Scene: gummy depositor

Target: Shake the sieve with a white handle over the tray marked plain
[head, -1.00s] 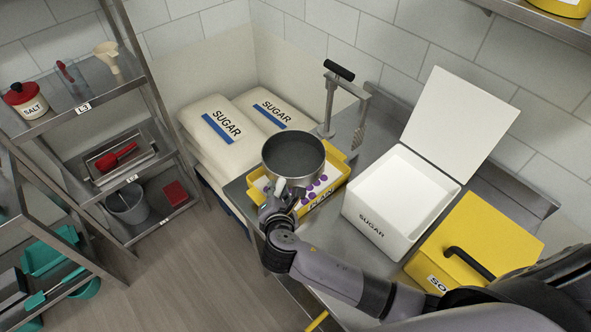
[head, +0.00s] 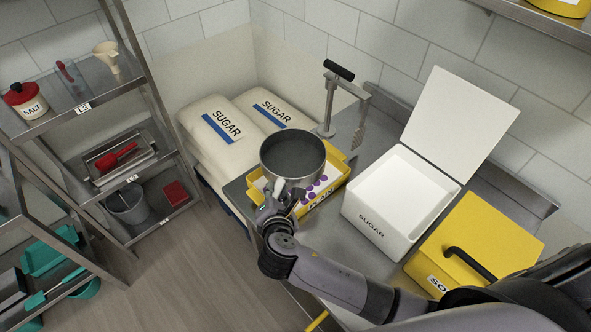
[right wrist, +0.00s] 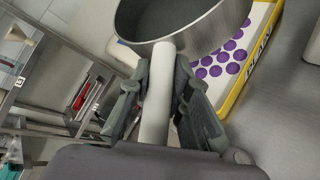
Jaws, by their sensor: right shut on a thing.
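The sieve (head: 293,155) is a round metal pan with a white handle. My right gripper (head: 279,196) is shut on the white handle, which also shows between the fingers in the right wrist view (right wrist: 158,95). The sieve is held above the yellow tray marked plain (head: 341,184), covering much of it. Purple round pieces (head: 312,191) lie in rows on the white bed of the tray, and they also show in the right wrist view (right wrist: 222,62). The sieve's contents cannot be told. My left gripper is not in view.
A white open box marked sugar (head: 385,222) and a yellow lidded box with a black handle (head: 490,235) stand right of the tray. A metal stand with a black grip (head: 329,105) is behind it. Sugar sacks (head: 213,140) and shelves (head: 90,90) are at left.

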